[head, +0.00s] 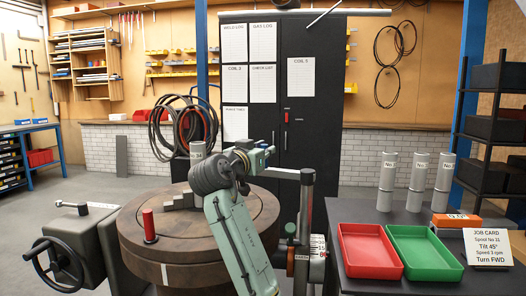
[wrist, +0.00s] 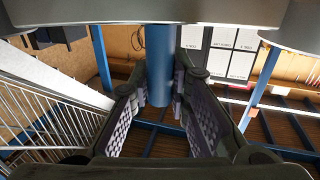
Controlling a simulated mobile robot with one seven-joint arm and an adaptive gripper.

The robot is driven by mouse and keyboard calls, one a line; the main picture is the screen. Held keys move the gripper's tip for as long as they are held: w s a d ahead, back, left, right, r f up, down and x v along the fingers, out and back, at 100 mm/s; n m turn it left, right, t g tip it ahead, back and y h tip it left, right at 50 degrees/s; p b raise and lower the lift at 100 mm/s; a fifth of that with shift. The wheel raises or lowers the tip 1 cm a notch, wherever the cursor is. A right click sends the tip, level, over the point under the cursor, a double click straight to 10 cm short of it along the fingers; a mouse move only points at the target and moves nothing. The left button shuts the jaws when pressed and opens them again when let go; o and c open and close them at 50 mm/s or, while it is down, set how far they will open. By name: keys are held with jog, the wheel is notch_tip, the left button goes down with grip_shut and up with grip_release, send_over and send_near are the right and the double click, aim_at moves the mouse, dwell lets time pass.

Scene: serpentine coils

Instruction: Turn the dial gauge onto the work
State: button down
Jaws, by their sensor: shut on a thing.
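A dark upright post (head: 306,205) stands at the right of the round turntable (head: 262,215), with a grey-green horizontal arm (head: 284,173) at its top reaching left toward my gripper (head: 250,156). The gauge's face cannot be made out; my arm and gripper cover part of that area. A grey cylinder marked 34 (head: 197,160) stands on the turntable behind stepped grey blocks (head: 180,200). In the wrist view my gripper (wrist: 160,105) has its jaws either side of a blue cylinder (wrist: 160,65), which hangs below a grey body at the top. My gripper is shut on it.
A red peg (head: 149,226) stands on the turntable's front left. A handwheel (head: 57,265) is at the lower left. Red (head: 369,252) and green (head: 424,253) trays, several grey cylinders and a job card (head: 487,247) occupy the right table. Coils (head: 183,128) hang behind the turntable.

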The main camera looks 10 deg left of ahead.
dwell(0.4)
jog(key=c, duration=1.5)
grip_release()
jog(key=shift+w, duration=0.1)
jog(key=v, duration=1.2)
